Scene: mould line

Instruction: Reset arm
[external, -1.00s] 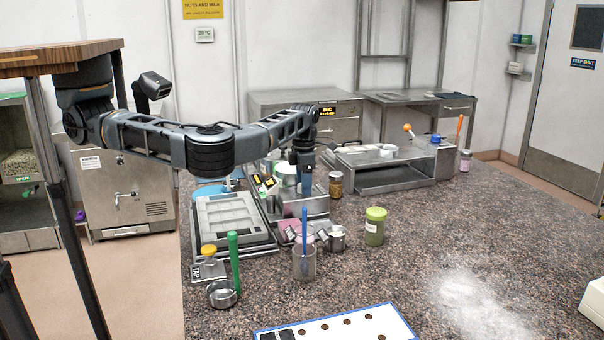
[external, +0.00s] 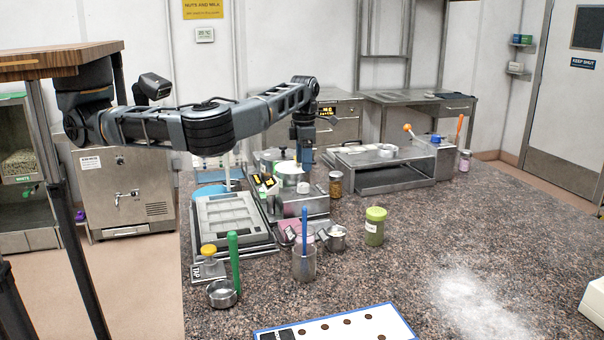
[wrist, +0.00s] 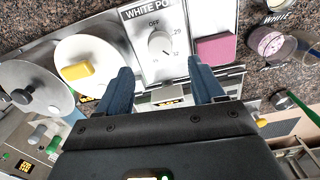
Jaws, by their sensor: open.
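My gripper (external: 304,163) hangs at the end of my arm, pointing down, above the steel machine (external: 300,205) on the counter. In the wrist view my gripper (wrist: 158,84) shows two dark blue fingers spread apart with nothing between them. Past the fingertips is a plate marked "WHITE PO" with a round dial (wrist: 160,44). A white round lid with a yellow handle (wrist: 78,71) lies left of the fingers, and a pink block (wrist: 214,49) lies to the right.
A grey mould tray (external: 228,218) lies left of the machine. A beaker with a blue spatula (external: 304,264), a green jar (external: 375,226) and a metal cup (external: 334,237) stand in front. A steel stand (external: 395,175) is at the back right. The right counter is mostly clear.

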